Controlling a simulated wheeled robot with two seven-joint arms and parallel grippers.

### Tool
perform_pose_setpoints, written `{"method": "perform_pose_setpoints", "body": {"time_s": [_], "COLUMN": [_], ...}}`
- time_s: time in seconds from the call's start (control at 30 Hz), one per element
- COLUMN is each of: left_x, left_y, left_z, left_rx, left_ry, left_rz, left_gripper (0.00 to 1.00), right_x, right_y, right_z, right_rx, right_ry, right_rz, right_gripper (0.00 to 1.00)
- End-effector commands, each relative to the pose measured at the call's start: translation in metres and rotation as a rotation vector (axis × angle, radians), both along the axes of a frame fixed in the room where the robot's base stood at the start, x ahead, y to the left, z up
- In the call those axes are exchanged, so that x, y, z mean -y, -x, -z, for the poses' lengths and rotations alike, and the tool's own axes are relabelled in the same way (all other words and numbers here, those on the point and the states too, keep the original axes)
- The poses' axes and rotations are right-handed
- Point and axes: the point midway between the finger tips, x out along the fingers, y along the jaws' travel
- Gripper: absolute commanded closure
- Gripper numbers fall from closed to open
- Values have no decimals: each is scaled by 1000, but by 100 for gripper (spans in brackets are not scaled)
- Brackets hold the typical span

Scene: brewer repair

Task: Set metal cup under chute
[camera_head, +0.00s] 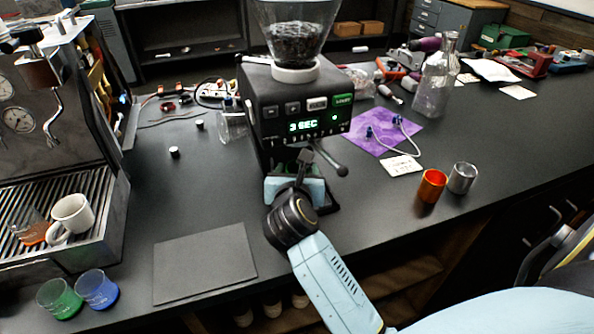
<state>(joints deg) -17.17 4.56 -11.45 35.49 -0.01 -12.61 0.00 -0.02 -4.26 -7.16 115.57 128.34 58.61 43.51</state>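A silver metal cup (462,178) stands upright on the dark counter at the right, next to an orange metallic cup (432,185). The black grinder (300,112) stands in the middle, its display reading "3 SEC". My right gripper (304,160) is at the grinder's lower front, under the control panel and in front of the chute area. The wrist and gripper hide most of the chute and the grinder's foot. I cannot make out the fingertips clearly, nor whether anything is between them. The silver cup is well to the right of this gripper. My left gripper is out of view.
An espresso machine (50,130) with a white cup (71,216) on its drip tray is at left. Green (58,297) and blue (97,288) glasses and a dark mat (204,263) lie in front. A glass bottle (436,80) and purple cloth (385,130) are behind the cups.

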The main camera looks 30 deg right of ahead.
Motion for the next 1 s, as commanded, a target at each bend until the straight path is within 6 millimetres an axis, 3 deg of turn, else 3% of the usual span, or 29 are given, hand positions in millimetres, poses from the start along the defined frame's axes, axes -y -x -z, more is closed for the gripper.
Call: {"method": "perform_pose_setpoints", "body": {"time_s": [0.43,1.0], "left_x": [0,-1], "left_y": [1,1], "left_z": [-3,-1], "left_rx": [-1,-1], "left_ry": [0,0], "left_rz": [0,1], "left_gripper": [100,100], "right_x": [-2,-61], "right_y": [2,84], "right_z": [-5,-35], "right_rx": [0,-1], "right_ry": [0,-2], "right_rz": [-2,-2], "right_gripper": [31,31]}}
